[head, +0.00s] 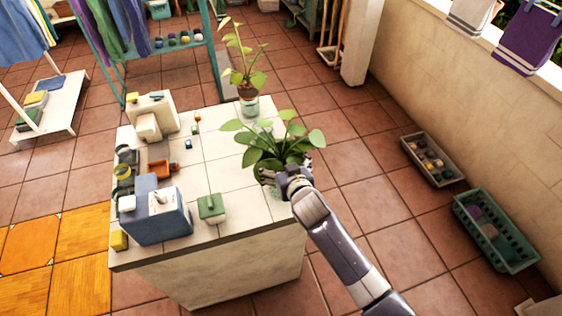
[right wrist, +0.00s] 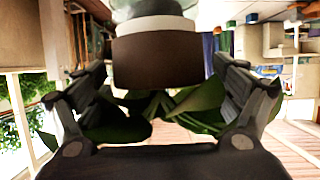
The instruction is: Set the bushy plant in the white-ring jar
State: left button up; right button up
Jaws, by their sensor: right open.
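The bushy plant (head: 272,143) stands upright near the right edge of the tiled counter, its broad green leaves spread wide. In the right wrist view, which appears upside down, its dark brown pot (right wrist: 155,62) meets a white ring (right wrist: 158,25) on a clear jar (right wrist: 150,6). The pot appears seated at the ring; how deep it sits is hidden. My right gripper (head: 288,178) is at the pot, just below the leaves. Its fingers are open, one on each side of the pot, with visible gaps. My left gripper is not in view.
A tall plant (head: 247,88) in a glass jar (head: 249,106) stands farther back on the counter (head: 213,148). A blue box (head: 160,215), a green block (head: 211,208) and small items crowd its left side. Crates (head: 432,160) lie on the floor by the right wall.

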jog(key=shift+r+p, duration=0.45)
jog(key=shift+r, duration=0.2)
jog(key=shift+s+d, duration=0.1)
jog(key=shift+s, duration=0.15)
jog(key=b+v, duration=0.1)
jog(key=v, duration=1)
jog(key=shift+r+b, duration=0.2)
jog(key=shift+b, duration=0.1)
jog(key=shift+s+d, duration=0.1)
jog(key=shift+s, duration=0.05)
